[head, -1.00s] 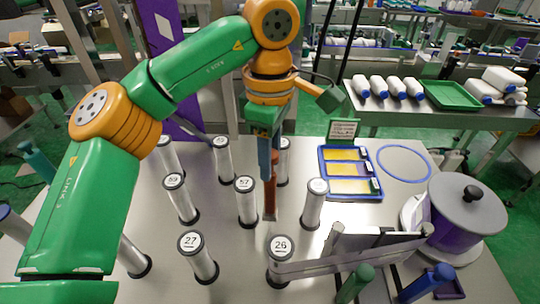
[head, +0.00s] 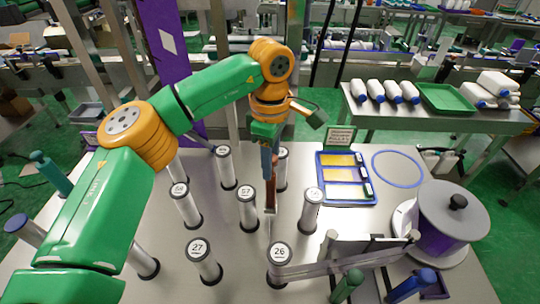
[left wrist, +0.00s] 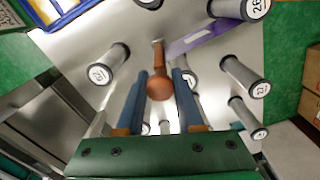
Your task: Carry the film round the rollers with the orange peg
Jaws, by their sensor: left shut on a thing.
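My left gripper (head: 269,176) is shut on the orange peg (head: 270,197), which hangs down between roller 57 (head: 247,208) and an upright roller (head: 311,211) to its right. In the left wrist view the peg's round top (left wrist: 160,88) sits between the two blue fingers. The film (head: 345,264) is a translucent strip. It runs from the drum at the right to roller 26 (head: 279,266), then back to the peg's lower end. In the left wrist view the film (left wrist: 198,37) reaches the peg's foot. My right gripper is not in view.
Roller 27 (head: 204,262), roller 59 (head: 186,207) and several other upright rollers stand around the peg. The lidded drum (head: 450,215) is at the right. A blue-framed tray (head: 346,199) and a blue ring (head: 398,169) lie at the back right.

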